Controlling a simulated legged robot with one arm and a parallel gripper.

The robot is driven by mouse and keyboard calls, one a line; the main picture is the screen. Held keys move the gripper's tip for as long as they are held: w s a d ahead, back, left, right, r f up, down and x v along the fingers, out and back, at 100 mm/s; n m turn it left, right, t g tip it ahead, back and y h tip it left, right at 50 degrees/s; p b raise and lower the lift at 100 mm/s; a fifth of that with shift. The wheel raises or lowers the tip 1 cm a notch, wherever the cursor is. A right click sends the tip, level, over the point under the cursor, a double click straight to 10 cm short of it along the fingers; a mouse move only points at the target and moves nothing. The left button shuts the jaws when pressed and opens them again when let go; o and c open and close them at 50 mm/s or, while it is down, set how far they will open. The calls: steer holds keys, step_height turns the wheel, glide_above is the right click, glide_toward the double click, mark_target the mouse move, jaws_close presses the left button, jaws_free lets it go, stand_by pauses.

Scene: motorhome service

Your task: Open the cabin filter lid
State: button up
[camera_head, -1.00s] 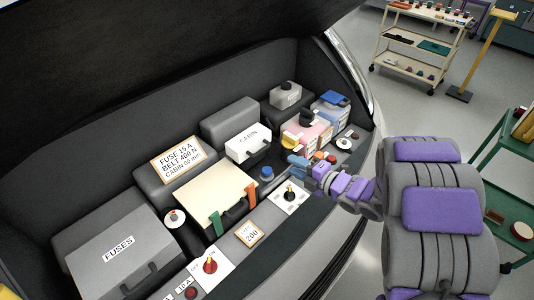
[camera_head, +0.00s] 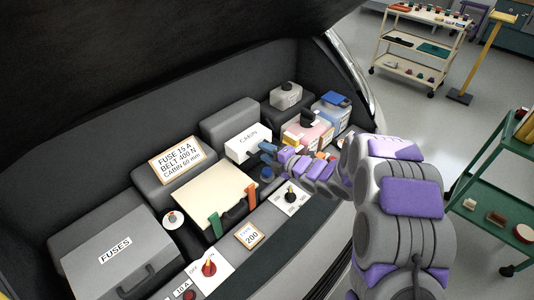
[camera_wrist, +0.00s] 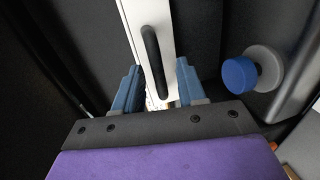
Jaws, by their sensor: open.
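The cabin filter lid (camera_head: 247,143) is a white box-like cover marked CABIN, at the back middle of the engine bay, and it looks closed. Its black handle (camera_wrist: 152,60) shows in the wrist view on the white front face. My gripper (camera_wrist: 155,88) is open, with one blue finger on each side of the handle and the white face. I cannot tell whether the fingers touch anything. In the head view my gripper (camera_head: 268,153) is at the right front of the lid, and it hides part of the handle.
A blue-capped knob (camera_wrist: 240,74) is right of my gripper in the wrist view. The fuse box (camera_head: 115,250), a cream cover (camera_head: 205,195) and a dial plate (camera_head: 291,196) lie to the left and front. Coloured reservoirs (camera_head: 308,130) stand close on the right.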

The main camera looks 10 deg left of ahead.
jaws_close()
stand_by(0.3)
steer(key=shift+f, duration=0.1)
